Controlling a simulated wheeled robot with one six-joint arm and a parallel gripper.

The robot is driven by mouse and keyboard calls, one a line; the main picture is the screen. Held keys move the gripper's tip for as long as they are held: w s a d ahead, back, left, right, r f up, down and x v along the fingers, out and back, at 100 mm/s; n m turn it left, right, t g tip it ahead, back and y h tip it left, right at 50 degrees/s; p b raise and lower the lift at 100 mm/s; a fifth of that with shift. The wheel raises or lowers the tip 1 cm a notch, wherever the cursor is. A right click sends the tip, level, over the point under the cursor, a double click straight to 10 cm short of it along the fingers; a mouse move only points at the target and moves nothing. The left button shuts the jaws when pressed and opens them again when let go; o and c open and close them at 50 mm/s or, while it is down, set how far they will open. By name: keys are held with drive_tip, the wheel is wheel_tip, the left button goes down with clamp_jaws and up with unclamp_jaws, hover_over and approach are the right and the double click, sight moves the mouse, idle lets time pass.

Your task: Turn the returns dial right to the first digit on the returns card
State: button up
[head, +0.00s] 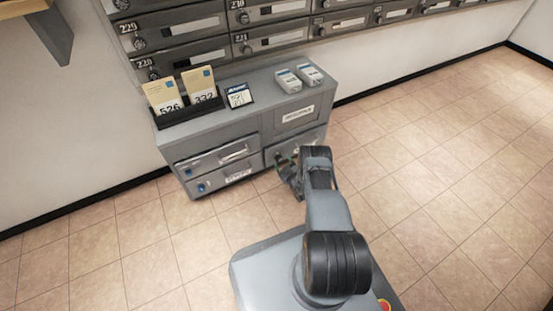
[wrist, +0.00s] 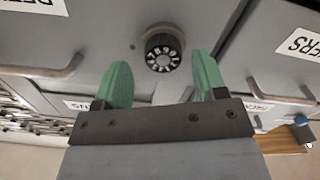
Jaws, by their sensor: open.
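The dial (wrist: 163,52) is a round dark knob with a ring of white digits on a grey drawer front. In the wrist view it sits between and just beyond the green fingertips of my gripper (wrist: 161,60). The fingers are apart, with a gap visible on both sides of the dial. I cannot read which digit it is set to. In the head view my gripper (head: 287,172) is at the cabinet's lower right front and hides the dial. A small card with a blue header (head: 239,95) stands on the cabinet top; its text is too small to read.
The grey cabinet (head: 215,121) has drawers with handles, one handle (wrist: 45,68) left of the dial in the wrist view. A black holder with cards 526 and 332 (head: 190,113) and two small boxes (head: 288,82) stand on top. Mailboxes line the wall; floor on the right is clear.

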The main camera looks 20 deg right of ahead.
drive_tip(key=shift+w+a, duration=0.1)
drive_tip(key=shift+w, duration=0.55)
drive_tip(key=shift+a, duration=0.2)
drive_tip(key=c, duration=0.9)
